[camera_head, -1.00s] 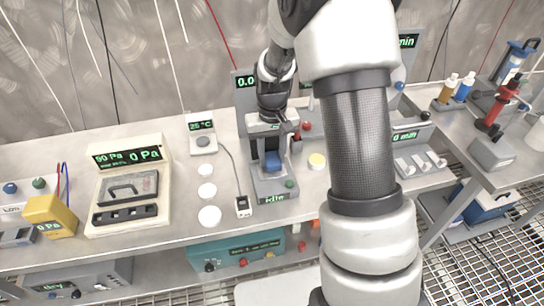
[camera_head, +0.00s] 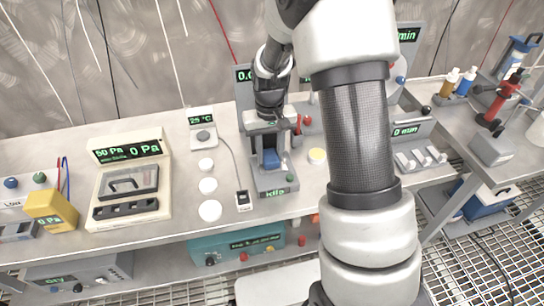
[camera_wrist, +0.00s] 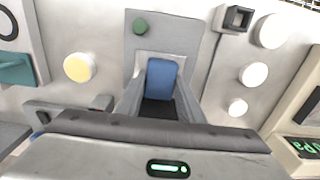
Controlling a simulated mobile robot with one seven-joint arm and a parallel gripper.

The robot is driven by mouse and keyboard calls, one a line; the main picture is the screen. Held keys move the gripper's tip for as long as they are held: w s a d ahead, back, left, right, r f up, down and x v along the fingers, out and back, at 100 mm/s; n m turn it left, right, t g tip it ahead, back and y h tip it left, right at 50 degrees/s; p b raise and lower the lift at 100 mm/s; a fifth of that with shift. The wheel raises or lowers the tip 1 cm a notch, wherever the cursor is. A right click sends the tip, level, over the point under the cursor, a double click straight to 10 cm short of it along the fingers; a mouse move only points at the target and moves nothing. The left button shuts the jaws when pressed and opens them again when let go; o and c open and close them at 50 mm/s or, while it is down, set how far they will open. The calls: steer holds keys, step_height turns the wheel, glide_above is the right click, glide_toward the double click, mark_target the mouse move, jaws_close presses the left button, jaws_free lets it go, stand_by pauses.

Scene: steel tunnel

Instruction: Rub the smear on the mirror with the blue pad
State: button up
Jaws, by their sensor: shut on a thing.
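The blue pad (camera_wrist: 161,79) is between the two grey fingers of my gripper (camera_wrist: 158,97) in the wrist view, and the gripper is shut on it. The pad (camera_head: 271,159) also shows below my gripper (camera_head: 270,150) in the head view. It is over a grey bench device (camera_head: 276,188) with a green-lit label and a green button. A dark surface (camera_wrist: 158,112) shows beside the pad between the fingers. I cannot make out the mirror or the smear, nor tell whether the pad touches a surface.
White discs (camera_head: 208,186) lie left of the device, and a yellow-topped round thing (camera_head: 317,156) stands at its right. A pressure gauge unit (camera_head: 128,180) and a temperature display (camera_head: 202,128) stand further left. A small switch box on a cable (camera_head: 243,201) lies close by.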

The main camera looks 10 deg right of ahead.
mark_target(272, 161)
steer(key=shift+w, duration=0.55)
steer(key=shift+w+r, duration=0.15)
steer(key=shift+r, duration=0.05)
steer(key=shift+s+f, duration=0.1)
steer(key=shift+s, duration=1.95)
steer(key=shift+r+p, duration=2.2)
steer(key=shift+r, duration=0.8)
steer(key=shift+r+p, duration=1.1)
steer(key=shift+r, duration=0.4)
